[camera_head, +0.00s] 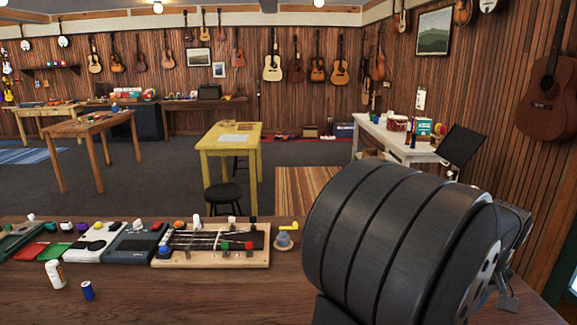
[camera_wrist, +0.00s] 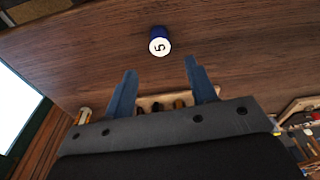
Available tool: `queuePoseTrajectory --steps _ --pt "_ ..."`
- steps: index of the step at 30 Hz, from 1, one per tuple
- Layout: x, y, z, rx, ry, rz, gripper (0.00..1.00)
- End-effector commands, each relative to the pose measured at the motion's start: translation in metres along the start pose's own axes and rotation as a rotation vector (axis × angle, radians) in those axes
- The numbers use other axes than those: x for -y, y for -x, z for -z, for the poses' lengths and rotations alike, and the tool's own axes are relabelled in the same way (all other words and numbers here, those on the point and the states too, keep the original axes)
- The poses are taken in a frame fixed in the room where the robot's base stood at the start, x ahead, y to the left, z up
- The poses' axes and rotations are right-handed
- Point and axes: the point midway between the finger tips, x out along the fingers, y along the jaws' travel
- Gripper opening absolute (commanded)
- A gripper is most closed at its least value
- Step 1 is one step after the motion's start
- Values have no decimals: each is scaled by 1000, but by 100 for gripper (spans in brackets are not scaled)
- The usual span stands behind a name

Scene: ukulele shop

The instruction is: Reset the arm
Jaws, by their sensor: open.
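My gripper (camera_wrist: 160,73) shows in the wrist view with its two blue fingers spread apart and nothing between them. A small blue cylinder with a white end marked 5 (camera_wrist: 160,46) is on the wooden surface beyond the fingertips, apart from them. In the head view my arm's large dark rounded link fills the lower right, and the gripper itself cannot be made out there. A small blue cylinder (camera_head: 88,291) stands on the wooden workbench (camera_head: 190,300), near a white bottle (camera_head: 55,274).
A grey piece with a yellow top (camera_head: 284,238) stands right of the board. The bench front is mostly clear. A yellow table (camera_head: 229,137) and black stool (camera_head: 223,194) stand beyond.

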Motion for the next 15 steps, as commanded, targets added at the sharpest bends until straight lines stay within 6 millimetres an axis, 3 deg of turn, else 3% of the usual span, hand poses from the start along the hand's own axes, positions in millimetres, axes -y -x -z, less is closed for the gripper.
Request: queuePoseTrajectory --steps 12,15 --pt "0 -86 0 2 0 3 52" --pt "0 -98 0 -1 0 -3 52"
